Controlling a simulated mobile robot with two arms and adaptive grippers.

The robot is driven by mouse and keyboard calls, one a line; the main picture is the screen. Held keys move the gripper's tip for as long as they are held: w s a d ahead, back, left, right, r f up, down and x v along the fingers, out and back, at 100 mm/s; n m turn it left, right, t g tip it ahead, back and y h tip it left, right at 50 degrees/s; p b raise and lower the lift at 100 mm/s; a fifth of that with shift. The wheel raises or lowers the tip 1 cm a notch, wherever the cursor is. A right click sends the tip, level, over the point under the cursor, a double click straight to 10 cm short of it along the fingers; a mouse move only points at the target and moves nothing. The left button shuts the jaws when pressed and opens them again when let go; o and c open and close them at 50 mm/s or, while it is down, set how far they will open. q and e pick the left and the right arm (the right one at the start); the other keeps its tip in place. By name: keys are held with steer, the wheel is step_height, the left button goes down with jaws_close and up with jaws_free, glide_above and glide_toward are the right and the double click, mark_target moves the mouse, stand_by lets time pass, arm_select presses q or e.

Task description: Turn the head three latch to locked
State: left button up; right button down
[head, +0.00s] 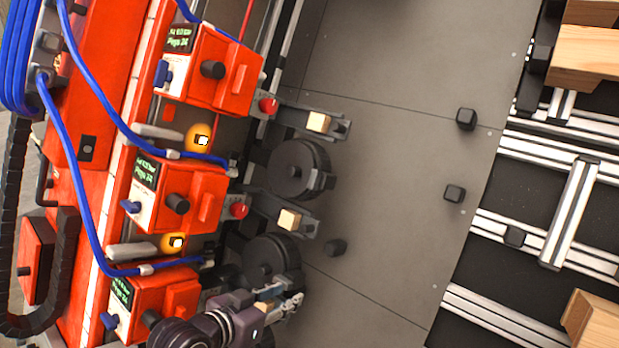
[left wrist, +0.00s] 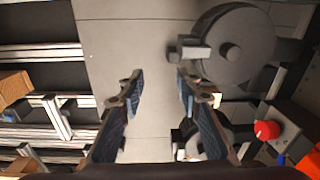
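Three orange heads stand in a row on the gantry: the top head (head: 225,65), the middle head (head: 185,200) and the lowest head (head: 150,300). Each has a small screen, a black knob and a small blue part; I cannot read which is head three or identify its latch surely. My left gripper (head: 290,303) is at the lower black disc (head: 268,258), right of the lowest head, and its arm covers part of that head. In the left wrist view, the gripper (left wrist: 160,88) is open, with nothing between its fingers. My right gripper is not in view.
Blue hoses (head: 90,110) loop over the heads. An upper black disc (head: 293,168) and red buttons (head: 268,105) stick out beside them. A grey plate (head: 390,160) with small black blocks (head: 466,119) is mostly clear. Wooden pieces (head: 590,55) and metal rails (head: 570,215) lie right.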

arm_select(q)
steer(key=w+d+r+t+h, duration=0.1)
steer(key=w+r+t+h, duration=0.1)
steer(key=w+r, duration=0.65)
steer(key=m+t+h, duration=0.1)
steer(key=t+h, duration=0.1)
glide_toward(313, 176)
steer(key=x, duration=0.2)
steer(key=shift+p+x, duration=1.3)
steer(key=shift+x, duration=2.05)
steer(key=shift+c, duration=0.3)
jaws_close()
